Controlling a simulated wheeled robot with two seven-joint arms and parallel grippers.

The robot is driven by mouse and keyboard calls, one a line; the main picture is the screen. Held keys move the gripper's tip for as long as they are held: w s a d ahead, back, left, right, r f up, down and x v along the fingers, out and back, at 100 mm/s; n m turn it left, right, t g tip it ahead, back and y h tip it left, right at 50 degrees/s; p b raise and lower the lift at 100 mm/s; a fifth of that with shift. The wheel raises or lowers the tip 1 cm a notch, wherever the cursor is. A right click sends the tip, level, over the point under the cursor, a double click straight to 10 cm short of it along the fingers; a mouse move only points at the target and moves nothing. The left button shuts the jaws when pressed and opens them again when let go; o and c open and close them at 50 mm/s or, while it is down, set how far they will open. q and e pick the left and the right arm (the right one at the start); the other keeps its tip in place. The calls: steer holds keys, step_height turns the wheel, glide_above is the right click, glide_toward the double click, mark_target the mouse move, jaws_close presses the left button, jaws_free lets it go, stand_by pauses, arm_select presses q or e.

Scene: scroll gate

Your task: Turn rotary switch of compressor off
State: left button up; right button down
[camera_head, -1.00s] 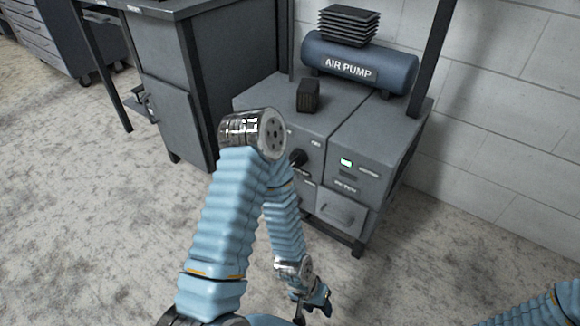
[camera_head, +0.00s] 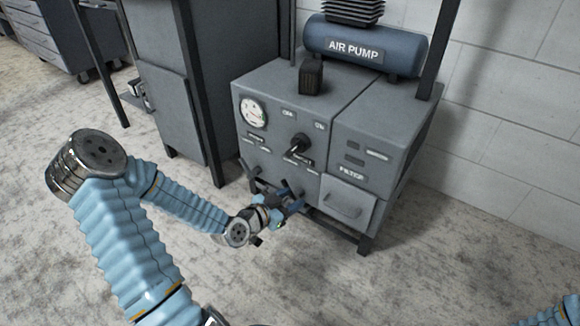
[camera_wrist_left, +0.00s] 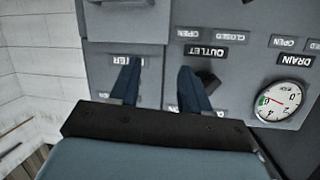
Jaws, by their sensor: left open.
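The compressor is a grey cabinet (camera_head: 349,116) with a blue AIR PUMP tank (camera_head: 362,47) on top. Its black rotary switch (camera_head: 299,145) is on the front panel, below small OFF and ON labels. My left gripper (camera_head: 291,198) is low in front of the panel, below the switch and apart from it. In the left wrist view, the left gripper (camera_wrist_left: 157,86) shows open with nothing between its fingers. That view is upside down; a black knob (camera_wrist_left: 208,81), apparently the switch, shows beside the right-hand finger, partly hidden. My right gripper is out of view.
A round gauge (camera_head: 253,113) is left of the switch. A black block (camera_head: 311,77) stands on the cabinet top. The floor in front is clear.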

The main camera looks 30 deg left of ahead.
mark_target(291, 152)
arm_select(q)
steer(key=s+a+r+m+t+y+b, duration=0.1)
steer(key=a+r+m+t+y+b, duration=0.1)
steer(key=a+r+m+t, duration=0.35)
steer(key=shift+n+g, duration=0.75)
steer(key=shift+g, duration=0.2)
steer(key=w+b, duration=0.1)
steer(key=w, duration=0.2)
steer(key=w+a+b, duration=0.1)
steer(key=w, duration=0.3)
steer(key=w+b, duration=0.1)
steer(key=w, duration=0.3)
steer(key=shift+w+a, duration=0.1)
steer(key=shift+a, duration=0.2)
steer(key=shift+w+d, duration=0.1)
steer(key=shift+w, duration=0.65)
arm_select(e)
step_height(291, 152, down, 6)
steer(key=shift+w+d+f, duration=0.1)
arm_select(q)
jaws_close()
